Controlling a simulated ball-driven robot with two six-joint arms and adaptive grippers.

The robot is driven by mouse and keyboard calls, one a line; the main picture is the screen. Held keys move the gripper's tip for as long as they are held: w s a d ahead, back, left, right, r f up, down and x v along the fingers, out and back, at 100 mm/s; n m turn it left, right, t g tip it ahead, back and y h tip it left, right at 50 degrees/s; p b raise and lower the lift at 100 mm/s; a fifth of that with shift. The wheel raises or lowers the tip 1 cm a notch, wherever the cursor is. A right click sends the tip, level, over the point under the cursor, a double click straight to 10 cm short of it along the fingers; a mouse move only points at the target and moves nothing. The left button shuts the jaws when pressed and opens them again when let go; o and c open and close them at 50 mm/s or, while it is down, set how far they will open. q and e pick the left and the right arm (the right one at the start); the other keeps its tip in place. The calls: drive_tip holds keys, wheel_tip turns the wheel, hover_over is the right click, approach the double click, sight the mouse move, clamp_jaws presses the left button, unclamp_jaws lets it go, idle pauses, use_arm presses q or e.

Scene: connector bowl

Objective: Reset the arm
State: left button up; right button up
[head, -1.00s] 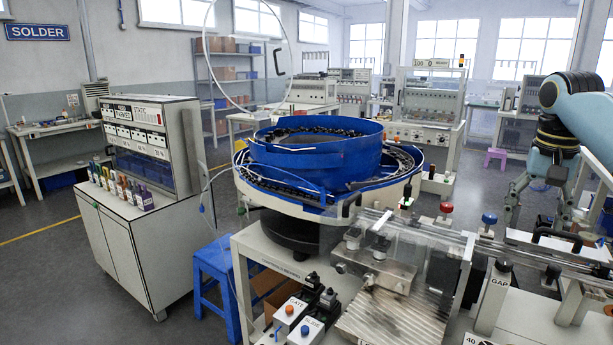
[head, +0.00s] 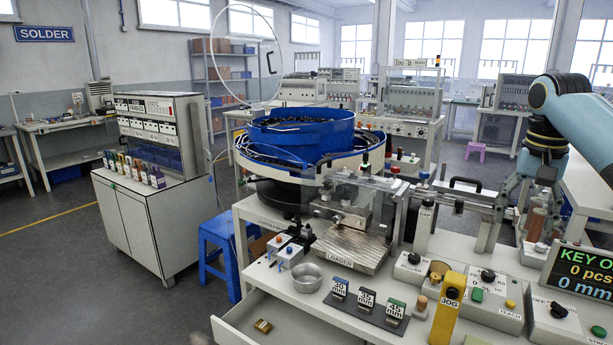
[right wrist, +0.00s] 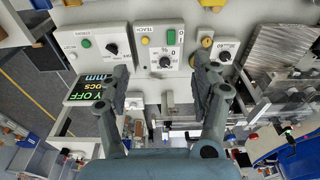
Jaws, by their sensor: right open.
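My right arm comes in from the right edge of the head view, and its gripper (head: 522,218) points down over the right part of the white bench. The fingers are spread apart with nothing between them. The right wrist view shows the same open gripper (right wrist: 160,72) above the bench, with white control boxes beyond its fingertips. I cannot tell its exact height above the bench. My left gripper is not in view.
A blue bowl feeder (head: 298,135) stands behind the loader plate (head: 350,248). A metal cup (head: 306,278), a yellow jog post (head: 447,310), control boxes and a display (head: 585,272) crowd the bench. An open drawer (head: 255,318) juts out front left.

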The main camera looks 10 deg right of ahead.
drive_tip(key=s+a+f+g+b, duration=0.25)
drive_tip(key=s+f, duration=0.45)
drive_tip(key=f, duration=0.7)
drive_tip(key=s+a+f+n+g+b, duration=0.1)
drive_tip(key=s+a+f+b, duration=0.15)
drive_tip(key=s+f, duration=0.8)
drive_tip(key=s+a+f+g+b, duration=0.2)
drive_tip(key=s+f+b, duration=0.25)
drive_tip(key=f, duration=1.15)
drive_tip(key=s+a+f+n+t+b, duration=0.1)
drive_tip(key=s+a+f+n+b, duration=0.3)
drive_tip(key=s+f, duration=1.15)
drive_tip(key=s+a+f+n+t+b, duration=0.15)
drive_tip(key=s+a+f, duration=0.35)
drive_tip(key=s+f, duration=1.1)
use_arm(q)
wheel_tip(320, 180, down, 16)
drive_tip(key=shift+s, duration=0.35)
use_arm(e)
drive_tip(key=r+n+t, duration=0.1)
drive_tip(key=w+r+n+t, duration=0.1)
drive_tip(key=shift+w+a+r+t, duration=0.1)
drive_tip(key=shift+w+r+t, duration=0.2)
drive_tip(key=shift+t, duration=0.1)
use_arm(q)
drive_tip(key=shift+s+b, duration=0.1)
drive_tip(key=shift+b, duration=0.2)
